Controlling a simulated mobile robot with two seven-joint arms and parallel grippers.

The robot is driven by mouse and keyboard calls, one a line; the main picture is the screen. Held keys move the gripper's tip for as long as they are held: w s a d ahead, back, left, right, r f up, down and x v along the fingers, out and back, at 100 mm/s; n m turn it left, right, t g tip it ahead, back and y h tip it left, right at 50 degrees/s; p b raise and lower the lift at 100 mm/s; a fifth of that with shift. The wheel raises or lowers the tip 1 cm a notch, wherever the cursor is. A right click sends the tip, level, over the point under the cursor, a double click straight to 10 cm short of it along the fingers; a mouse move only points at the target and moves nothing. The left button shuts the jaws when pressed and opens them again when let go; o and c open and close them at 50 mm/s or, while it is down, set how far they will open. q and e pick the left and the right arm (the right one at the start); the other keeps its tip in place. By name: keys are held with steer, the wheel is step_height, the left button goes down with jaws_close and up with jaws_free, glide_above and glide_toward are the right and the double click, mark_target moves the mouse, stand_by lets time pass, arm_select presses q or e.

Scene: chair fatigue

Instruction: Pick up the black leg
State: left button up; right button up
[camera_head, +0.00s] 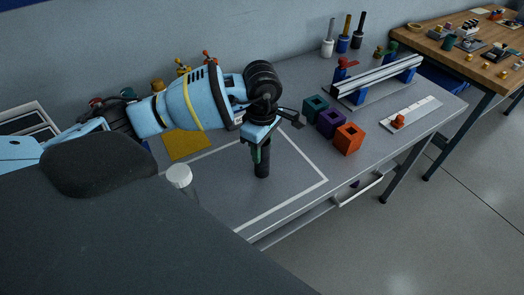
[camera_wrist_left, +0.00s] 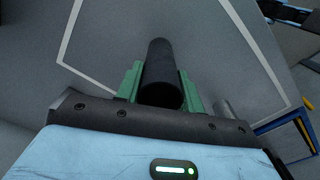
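The black leg (camera_head: 262,166) stands upright inside a white outline on the grey table, below my left gripper (camera_head: 260,150). In the left wrist view the leg (camera_wrist_left: 162,75) lies between the two green fingers of my left gripper (camera_wrist_left: 162,90). The fingers are against both its sides, with no clear gap. In the head view the wrist hides the leg's upper part. Whether its lower end touches the table is hard to tell. My right gripper is in neither view.
A white cylinder (camera_head: 179,176) stands left of the leg. Teal (camera_head: 315,107), purple (camera_head: 331,122) and orange (camera_head: 348,139) blocks sit to the right. Beyond them are a metal rail fixture (camera_head: 378,77) and a white plate (camera_head: 412,116). The table inside the outline looks clear.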

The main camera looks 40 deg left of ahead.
arm_select(q)
steer(key=c, duration=0.5)
steer(key=shift+r, duration=0.15)
step_height(320, 180, up, 3)
steer(key=shift+r, duration=0.15)
steer(key=s+d, duration=0.3)
steer(key=d, duration=0.1)
steer(key=s+d+r, duration=0.1)
steer(key=s+d, duration=0.2)
steer(key=s, duration=0.1)
steer(key=s+d+b, duration=0.1)
steer(key=s+d, duration=0.3)
steer(key=shift+d+r, duration=0.25)
steer(key=shift+d, duration=0.1)
